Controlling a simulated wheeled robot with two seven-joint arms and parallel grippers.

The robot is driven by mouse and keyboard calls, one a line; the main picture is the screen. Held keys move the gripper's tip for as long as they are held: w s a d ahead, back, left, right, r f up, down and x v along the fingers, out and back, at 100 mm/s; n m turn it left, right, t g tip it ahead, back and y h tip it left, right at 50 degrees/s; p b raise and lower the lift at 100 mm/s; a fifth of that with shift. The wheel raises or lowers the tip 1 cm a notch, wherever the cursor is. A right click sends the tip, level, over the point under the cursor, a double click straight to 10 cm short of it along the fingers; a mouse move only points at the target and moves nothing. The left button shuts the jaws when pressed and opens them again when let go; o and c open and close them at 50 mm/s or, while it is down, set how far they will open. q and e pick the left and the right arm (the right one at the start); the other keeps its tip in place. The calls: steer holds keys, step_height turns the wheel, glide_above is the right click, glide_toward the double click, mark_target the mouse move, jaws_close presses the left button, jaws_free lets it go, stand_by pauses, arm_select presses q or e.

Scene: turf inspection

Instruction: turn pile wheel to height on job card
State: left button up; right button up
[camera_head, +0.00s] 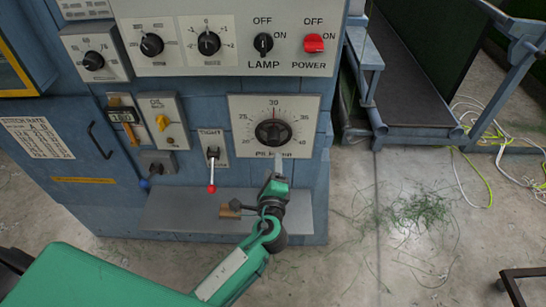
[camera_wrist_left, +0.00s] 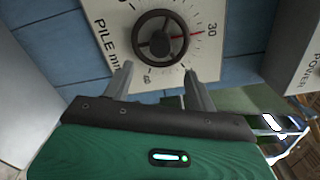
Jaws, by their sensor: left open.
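The pile wheel (camera_head: 273,132) is a dark round knob on a white square dial plate (camera_head: 236,106) marked PILE mm, with numbers from 20 to 40. A red mark stands at 30 at the top of the dial. My left gripper (camera_head: 278,167) is just below the dial, its body hiding part of the fingers. In the left wrist view the wheel (camera_wrist_left: 160,36) lies just beyond the open fingers (camera_wrist_left: 158,78), with nothing between them. The red mark points towards 30 there too. I cannot make out a job card with a readable height. My right gripper is out of view.
Near the dial are a TIGHT lever (camera_head: 212,172) with a red tip, an OIL switch (camera_head: 163,123) and the red POWER knob (camera_head: 313,43). A grey ledge (camera_head: 170,212) juts out below. A printed card (camera_head: 37,138) hangs at left. Cables (camera_head: 485,130) lie on the floor.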

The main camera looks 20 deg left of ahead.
arm_select(q)
steer(key=shift+v, duration=1.9)
